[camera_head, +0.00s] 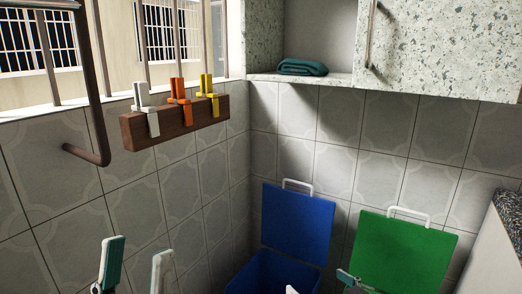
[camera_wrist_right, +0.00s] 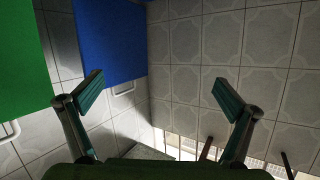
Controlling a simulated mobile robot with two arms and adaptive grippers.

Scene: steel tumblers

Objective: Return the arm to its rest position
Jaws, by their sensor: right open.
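My left gripper (camera_head: 137,250) rises from the bottom left of the head view. Its two fingers, one with a teal pad, stand apart with nothing between them. My right gripper shows only in part at the bottom of the head view, where a fingertip overlaps the front of the green lid. In the right wrist view my right gripper (camera_wrist_right: 158,85) has its two teal-padded fingers wide apart and nothing between them. No steel tumbler shows in either view.
A blue bin (camera_head: 262,277) with its lid (camera_head: 298,222) raised stands in the corner. A green lid (camera_head: 400,255) is raised to its right. A wooden rack (camera_head: 180,135) with several coloured clips is on the left wall. A folded teal cloth (camera_head: 302,67) lies on a shelf.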

